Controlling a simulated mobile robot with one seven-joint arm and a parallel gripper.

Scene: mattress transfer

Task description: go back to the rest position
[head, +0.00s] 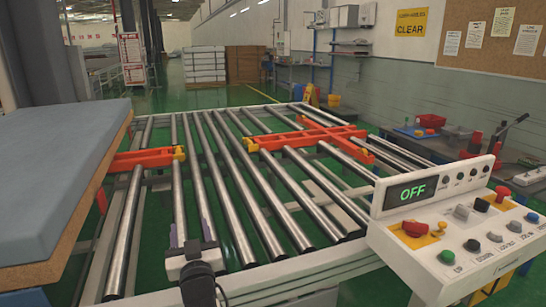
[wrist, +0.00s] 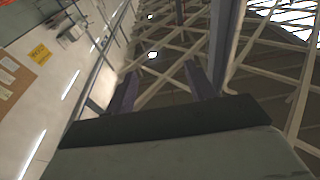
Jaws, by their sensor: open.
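My gripper (head: 189,218) shows at the lower middle of the head view, in front of the roller conveyor (head: 235,170). Its two purple fingers point upward and stand apart, with nothing between them. In the wrist view my gripper (wrist: 160,78) is also open and empty, facing the ceiling beams. A blue-grey mattress (head: 55,165) with a brown lower layer lies at the left of the head view, beside the conveyor and apart from my gripper. Its left part is cut off by the picture's edge.
A control panel (head: 460,235) reading OFF stands at the right, with a red button (head: 415,228) and several other controls. Orange arms (head: 310,138) cross the rollers. Stacked boxes (head: 205,65) stand far back. Green floor shows behind the conveyor.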

